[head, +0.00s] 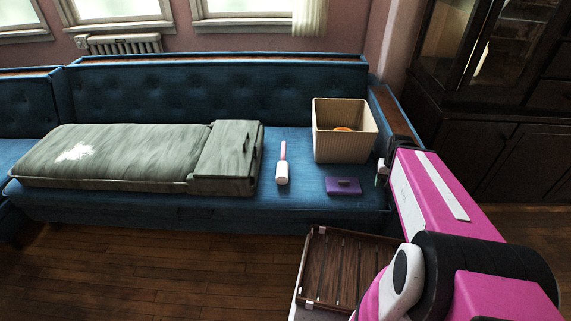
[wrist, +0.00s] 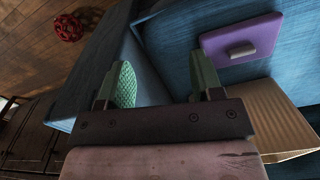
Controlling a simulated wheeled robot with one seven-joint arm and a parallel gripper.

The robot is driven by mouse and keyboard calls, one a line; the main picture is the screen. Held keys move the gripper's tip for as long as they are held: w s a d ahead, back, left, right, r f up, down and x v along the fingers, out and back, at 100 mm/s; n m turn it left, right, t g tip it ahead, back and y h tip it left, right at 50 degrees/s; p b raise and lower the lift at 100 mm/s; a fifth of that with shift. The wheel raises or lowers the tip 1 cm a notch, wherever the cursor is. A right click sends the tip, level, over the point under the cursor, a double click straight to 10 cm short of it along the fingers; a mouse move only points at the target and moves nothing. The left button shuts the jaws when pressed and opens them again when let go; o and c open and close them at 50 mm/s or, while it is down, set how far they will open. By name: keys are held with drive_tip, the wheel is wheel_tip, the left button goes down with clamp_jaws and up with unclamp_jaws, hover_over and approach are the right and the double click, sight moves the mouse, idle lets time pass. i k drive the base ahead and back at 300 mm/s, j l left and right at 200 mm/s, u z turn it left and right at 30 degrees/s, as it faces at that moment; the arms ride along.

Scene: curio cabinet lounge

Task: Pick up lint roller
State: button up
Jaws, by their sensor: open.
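The lint roller (head: 282,165) lies on the blue sofa seat, between the grey-green folded mattress and the ribbed basket. Its white roll points toward the front edge and its pink handle toward the backrest. It does not show in the wrist view. My gripper (wrist: 165,82) is open and empty in the wrist view, its two green-padded fingers apart over the sofa's edge. In the head view my gripper (head: 382,171) shows only in part, at the sofa's right end, to the right of the lint roller and apart from it.
A ribbed beige basket (head: 345,146) with something orange inside stands on the seat's right. A purple flat object (head: 343,186) lies before it, and near my fingers (wrist: 242,38). A folded mattress (head: 110,160) covers the seat's left. A slatted wooden tray (head: 345,270) is below. A red object (wrist: 68,27) lies on the floor.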

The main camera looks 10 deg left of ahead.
sight(283, 169)
drive_tip(key=l+u, duration=0.1)
drive_tip(key=u, duration=0.8)
drive_tip(key=k+l+u, duration=0.1)
drive_tip(key=u, duration=0.35)
drive_tip(key=i+j+u, duration=0.15)
drive_tip(key=u, duration=0.5)
drive_tip(key=k, duration=0.4)
drive_tip(key=k+z, duration=0.1)
drive_tip(key=z, duration=0.6)
drive_tip(key=k+l+z, duration=0.1)
drive_tip(key=z, duration=0.3)
drive_tip(key=i+j+z, duration=0.15)
drive_tip(key=j, duration=0.25)
drive_tip(key=i+j+z, duration=0.1)
drive_tip(key=j, duration=0.25)
drive_tip(key=i+j+z, duration=0.15)
drive_tip(key=j, duration=0.3)
drive_tip(key=i+j+z, duration=0.1)
drive_tip(key=j, duration=0.55)
drive_tip(key=i+j, duration=0.15)
drive_tip(key=j, duration=0.1)
